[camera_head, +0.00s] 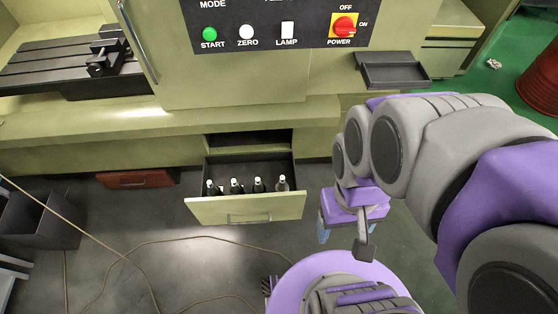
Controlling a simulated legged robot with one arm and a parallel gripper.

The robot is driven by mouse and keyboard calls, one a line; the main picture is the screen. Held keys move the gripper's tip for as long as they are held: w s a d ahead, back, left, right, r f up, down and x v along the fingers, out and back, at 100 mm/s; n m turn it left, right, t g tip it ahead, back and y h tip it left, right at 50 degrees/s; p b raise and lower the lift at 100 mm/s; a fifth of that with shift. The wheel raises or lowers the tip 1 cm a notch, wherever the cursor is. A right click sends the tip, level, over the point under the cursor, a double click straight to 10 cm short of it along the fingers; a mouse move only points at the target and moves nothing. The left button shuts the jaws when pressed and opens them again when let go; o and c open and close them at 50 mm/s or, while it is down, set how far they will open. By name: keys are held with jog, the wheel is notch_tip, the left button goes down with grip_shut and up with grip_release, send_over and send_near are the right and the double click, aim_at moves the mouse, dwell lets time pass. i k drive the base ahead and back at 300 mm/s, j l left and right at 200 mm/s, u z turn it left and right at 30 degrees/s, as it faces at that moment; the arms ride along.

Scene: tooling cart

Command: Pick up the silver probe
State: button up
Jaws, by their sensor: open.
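An open drawer (247,209) holds several small upright items in a row, most with black bodies and white tops. The rightmost one (283,184) looks greyer and more silver than the others; it is too small to be sure that it is the silver probe. My gripper (344,242) points down to the right of the drawer, outside it and apart from the items. It is open and nothing shows between its fingers. The lower parts of the items are partly hidden by the drawer front.
A green machine cabinet stands above the drawer, with a control panel (262,14). A dark tray (392,72) juts out at upper right. A red drawer (136,178) and a dark bin (40,222) are at left. Cables (180,240) cross the floor. A red barrel (541,85) stands far right.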

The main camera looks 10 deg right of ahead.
aim_at(281, 186)
jog(key=i+j+z, duration=0.1)
jog(key=j+z, duration=0.25)
jog(key=j, duration=0.25)
jog(key=j+z, duration=0.3)
jog(key=j, duration=0.3)
